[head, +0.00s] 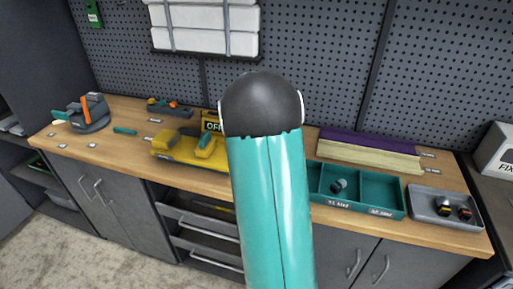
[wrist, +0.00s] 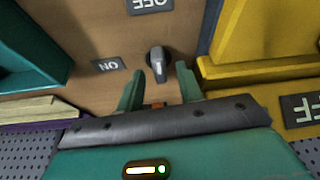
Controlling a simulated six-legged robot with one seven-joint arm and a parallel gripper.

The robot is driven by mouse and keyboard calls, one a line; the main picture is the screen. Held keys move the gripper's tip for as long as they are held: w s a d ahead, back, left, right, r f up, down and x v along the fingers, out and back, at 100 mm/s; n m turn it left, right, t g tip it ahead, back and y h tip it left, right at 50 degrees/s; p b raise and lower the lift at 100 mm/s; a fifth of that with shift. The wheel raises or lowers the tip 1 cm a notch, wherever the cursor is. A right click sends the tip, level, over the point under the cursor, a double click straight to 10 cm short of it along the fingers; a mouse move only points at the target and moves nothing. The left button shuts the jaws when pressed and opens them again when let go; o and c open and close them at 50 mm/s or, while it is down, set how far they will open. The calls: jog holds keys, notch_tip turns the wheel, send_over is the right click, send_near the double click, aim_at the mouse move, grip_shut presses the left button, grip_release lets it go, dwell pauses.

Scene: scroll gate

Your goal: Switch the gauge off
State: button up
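A small grey knob (wrist: 157,62) with a pale lever stands on the wooden bench top in the wrist view. A dark OFF label (wrist: 150,5) and an ON label (wrist: 105,65) lie near it, upside down in this view. The lever points toward my gripper, clear of both labels. My gripper (wrist: 157,77) is open, its two teal fingers apart and empty, with the knob between and just beyond the tips. I cannot make out a gauge dial. In the head view my arm hides the gripper and knob.
A yellow body (wrist: 265,40) stands close right of the fingers; a yellow device (head: 185,148) shows in the head view beside an OFF sign (head: 213,126). A teal divided tray (head: 325,190) and a grey tray (head: 440,213) stand right. Pegboard (head: 335,60) backs the bench.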

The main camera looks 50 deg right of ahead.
jog(key=v, duration=1.2)
jog(key=shift+r, duration=0.35)
jog(key=s+a+r+n+t+y, duration=0.1)
jog(key=a+r, duration=0.1)
jog(key=a, duration=0.4)
jog(key=s+a+r+n, duration=0.1)
jog(key=a+r+n, duration=0.1)
jog(key=a, duration=0.4)
jog(key=s+a+n+y, duration=0.1)
jog(key=s+a+n, duration=0.1)
jog(key=s+a, duration=0.3)
jog(key=s+a+n+t+y, duration=0.1)
jog(key=s+a+n, duration=0.2)
jog(key=a, duration=0.8)
jog(key=s+a+n+t, duration=0.1)
jog(key=s+a+n, duration=0.2)
jog(key=s+a, duration=0.4)
jog(key=shift+s+a+y, duration=0.15)
jog(key=shift+a+y, duration=0.25)
jog(key=shift+a, duration=0.2)
jog(key=shift+r, duration=0.15)
